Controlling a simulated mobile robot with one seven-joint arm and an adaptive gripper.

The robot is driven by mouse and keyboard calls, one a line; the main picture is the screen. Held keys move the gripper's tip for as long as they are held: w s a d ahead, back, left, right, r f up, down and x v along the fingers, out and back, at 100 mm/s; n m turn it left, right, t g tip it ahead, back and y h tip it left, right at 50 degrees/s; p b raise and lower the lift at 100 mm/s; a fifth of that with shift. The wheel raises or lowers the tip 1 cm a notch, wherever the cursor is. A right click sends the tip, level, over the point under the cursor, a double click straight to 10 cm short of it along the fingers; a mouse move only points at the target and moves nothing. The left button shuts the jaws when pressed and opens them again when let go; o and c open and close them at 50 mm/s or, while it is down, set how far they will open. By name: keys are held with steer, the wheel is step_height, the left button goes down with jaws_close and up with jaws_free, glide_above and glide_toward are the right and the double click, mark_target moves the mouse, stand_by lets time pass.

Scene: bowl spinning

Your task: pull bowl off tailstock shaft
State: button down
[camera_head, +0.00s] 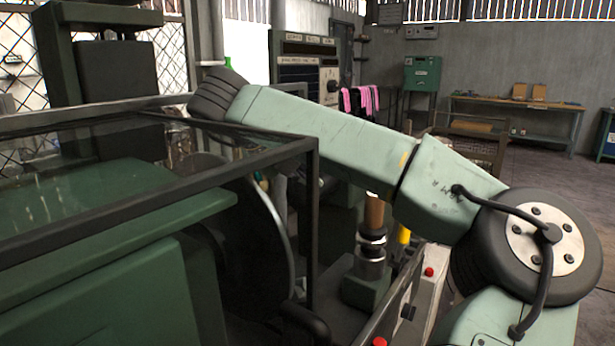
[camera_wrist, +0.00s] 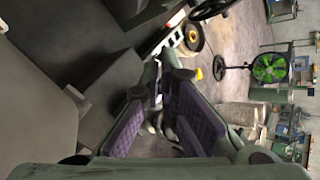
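In the wrist view, my gripper (camera_wrist: 160,90) has two purple-padded fingers standing apart, and I see no bowl held between them. In the head view, my green arm reaches left across the picture behind the machine's framed guard, and my gripper is hidden there. A thin curved grey edge (camera_head: 278,232) shows behind the guard; I cannot tell whether it belongs to the bowl or the machine. A grey rounded shape (camera_head: 203,165) shows faintly through the glass; I cannot tell what it is. The tailstock shaft cannot be picked out clearly.
The dark-framed glass guard (camera_head: 313,215) and green machine housing (camera_head: 110,280) fill the left. A stacked metal and brown cylinder (camera_head: 372,245) stands below my arm. The wrist view shows a large dark grey body (camera_wrist: 50,90) at left and a green fan (camera_wrist: 270,68) farther away.

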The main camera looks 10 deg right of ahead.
steer(key=shift+s+a+r, duration=0.1)
steer(key=shift+s+r, duration=0.05)
steer(key=shift+s, duration=0.1)
steer(key=shift+s+a+r, duration=0.3)
steer(key=shift+s, duration=0.25)
steer(key=shift+s+r, duration=0.1)
steer(key=shift+s, duration=0.05)
steer(key=shift+r, duration=0.15)
stand_by(0.6)
steer(key=shift+r+p, duration=0.6)
steer(key=shift+r, duration=0.3)
step_height(320, 180, up, 8)
steer(key=p, duration=0.6)
steer(key=shift+p, duration=0.4)
stand_by(0.5)
